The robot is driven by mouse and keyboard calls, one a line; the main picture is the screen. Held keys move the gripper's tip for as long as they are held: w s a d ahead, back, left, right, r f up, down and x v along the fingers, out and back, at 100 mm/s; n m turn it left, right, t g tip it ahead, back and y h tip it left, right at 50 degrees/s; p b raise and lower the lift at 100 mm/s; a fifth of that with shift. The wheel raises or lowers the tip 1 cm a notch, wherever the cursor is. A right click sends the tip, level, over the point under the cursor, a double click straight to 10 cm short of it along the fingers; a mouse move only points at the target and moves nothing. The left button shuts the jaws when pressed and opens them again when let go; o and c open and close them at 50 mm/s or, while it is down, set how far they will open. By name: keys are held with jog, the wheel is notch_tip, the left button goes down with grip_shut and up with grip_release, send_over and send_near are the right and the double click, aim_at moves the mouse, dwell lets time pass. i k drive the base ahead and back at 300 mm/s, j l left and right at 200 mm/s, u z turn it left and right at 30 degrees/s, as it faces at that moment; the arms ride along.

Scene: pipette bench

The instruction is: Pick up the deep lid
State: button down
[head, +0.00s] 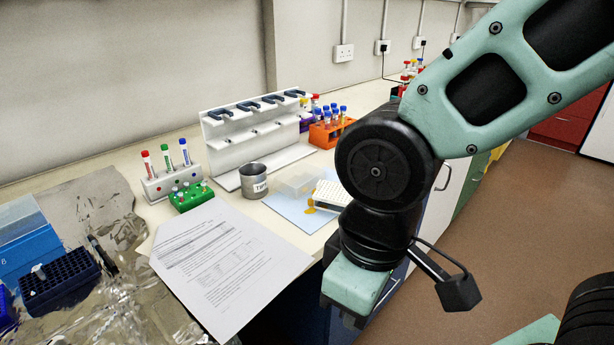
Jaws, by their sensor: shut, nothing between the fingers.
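A clear, see-through box-shaped piece, which looks like the deep lid (297,183), sits on a pale blue mat (287,208) on the bench. A white rack or plate (331,195) stands just right of it, partly hidden behind my arm. My gripper (343,320) hangs low in front of the bench edge, right of and nearer than the lid, well apart from it. It points down and is shut and empty; its fingertips are small and dark in this view.
A metal cup (253,181) stands left of the lid, with a white pipette stand (240,140) behind. An orange tube rack (327,134), a green rack (190,196) and a paper sheet (225,258) are nearby. Small yellow-orange marks or bits lie on the mat.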

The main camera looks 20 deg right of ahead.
aim_at(297, 182)
jog(key=u, duration=1.65)
jog(key=l+z, duration=0.1)
jog(key=l, duration=0.75)
